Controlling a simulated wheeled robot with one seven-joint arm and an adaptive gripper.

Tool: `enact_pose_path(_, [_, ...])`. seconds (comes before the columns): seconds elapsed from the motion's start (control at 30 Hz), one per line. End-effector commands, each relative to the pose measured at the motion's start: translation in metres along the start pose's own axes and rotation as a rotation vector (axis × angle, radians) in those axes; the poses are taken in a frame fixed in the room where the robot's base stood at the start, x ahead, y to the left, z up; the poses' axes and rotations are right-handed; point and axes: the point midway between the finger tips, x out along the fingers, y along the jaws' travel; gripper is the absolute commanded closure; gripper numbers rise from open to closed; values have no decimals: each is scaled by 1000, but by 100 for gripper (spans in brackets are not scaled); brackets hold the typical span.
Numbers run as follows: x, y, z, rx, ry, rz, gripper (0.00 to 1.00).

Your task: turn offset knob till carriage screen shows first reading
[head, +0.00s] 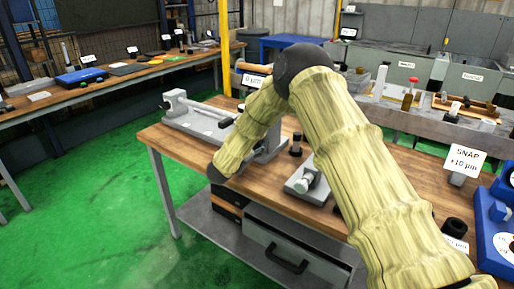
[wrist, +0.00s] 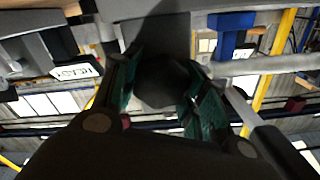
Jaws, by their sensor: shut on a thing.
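In the wrist view my gripper (wrist: 163,90) has its teal-padded fingers on either side of a dark round knob (wrist: 160,78) and is shut on it. The knob is dark and shows no marking that I can read. In the head view the grey grinder (head: 190,116) stands on the wooden bench, partly behind my forearm. A small white display or sign reading what looks like "0 µm" (head: 254,82) shows behind my arm, its left part clear. My gripper is hidden in the head view; my forearm ends near the bench's front edge.
The wooden bench (head: 166,138) also carries a dark cylinder (head: 296,145) and a grey fixture (head: 302,186). A "SNAP +10 µm" sign (head: 465,160) and blue units stand at the right. The green floor (head: 110,215) at left is clear.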

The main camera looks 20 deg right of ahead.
Motion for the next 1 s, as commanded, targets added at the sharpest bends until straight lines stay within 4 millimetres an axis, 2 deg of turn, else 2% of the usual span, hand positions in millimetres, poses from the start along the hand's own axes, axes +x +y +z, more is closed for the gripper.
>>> enact_pose_path(0.63, [-1, 1, 1, 47, -2, 1, 81])
enact_pose_path(0.67, [-1, 1, 1, 47, -2, 1, 52])
enact_pose_path(0.77, [-1, 1, 1, 47, -2, 1, 35])
enact_pose_path(1.0, [0, 1, 0, 47, -1, 1, 35])
